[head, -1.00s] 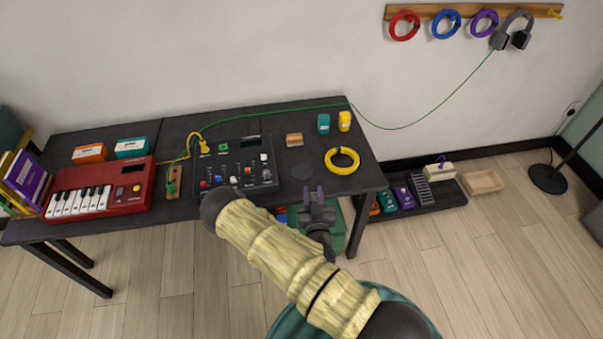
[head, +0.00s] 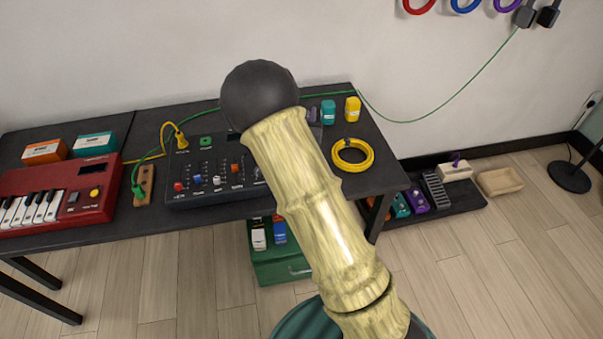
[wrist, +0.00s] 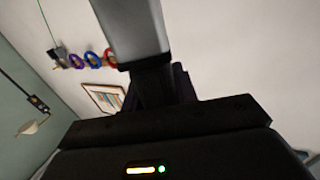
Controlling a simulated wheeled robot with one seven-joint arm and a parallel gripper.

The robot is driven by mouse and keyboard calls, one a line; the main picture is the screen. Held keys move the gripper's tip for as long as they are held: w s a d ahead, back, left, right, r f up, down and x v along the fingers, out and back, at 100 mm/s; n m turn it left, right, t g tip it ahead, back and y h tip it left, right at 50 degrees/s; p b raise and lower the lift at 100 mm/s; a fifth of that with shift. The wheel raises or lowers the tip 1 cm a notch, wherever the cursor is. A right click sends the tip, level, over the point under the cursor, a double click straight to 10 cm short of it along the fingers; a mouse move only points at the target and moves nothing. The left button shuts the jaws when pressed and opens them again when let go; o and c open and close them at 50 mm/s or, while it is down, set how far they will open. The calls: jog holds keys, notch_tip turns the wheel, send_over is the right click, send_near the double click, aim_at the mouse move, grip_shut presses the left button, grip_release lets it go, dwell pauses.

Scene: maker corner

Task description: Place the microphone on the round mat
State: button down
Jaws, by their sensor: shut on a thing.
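In the wrist view, my gripper (wrist: 158,82) is shut on a grey, smooth-sided thing with a dark lower end, which I take to be the microphone (wrist: 130,28). Its upper part runs out of the picture. In the head view my arm hides most of the gripper and the held thing. A small purple-grey bit just right of the arm's dark joint may be part of my gripper. The round mat does not show now; my arm covers the part of the table (head: 384,178) where a dark disc lay earlier.
A yellow cable coil (head: 352,155), a teal block (head: 328,111) and a yellow block (head: 352,108) stand on the table's right part. A mixer (head: 205,183) and a red keyboard (head: 62,195) are to the left. A low shelf (head: 452,208) stands right of the table.

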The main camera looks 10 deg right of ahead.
jog(key=shift+w+r, duration=0.2)
jog(key=shift+r, duration=0.2)
jog(key=shift+d, duration=0.1)
notch_tip(320, 180, down, 6)
dwell(0.4)
jog(key=shift+f, duration=2.05)
jog(key=shift+f, duration=0.2)
jog(key=c, duration=1.1)
grip_release()
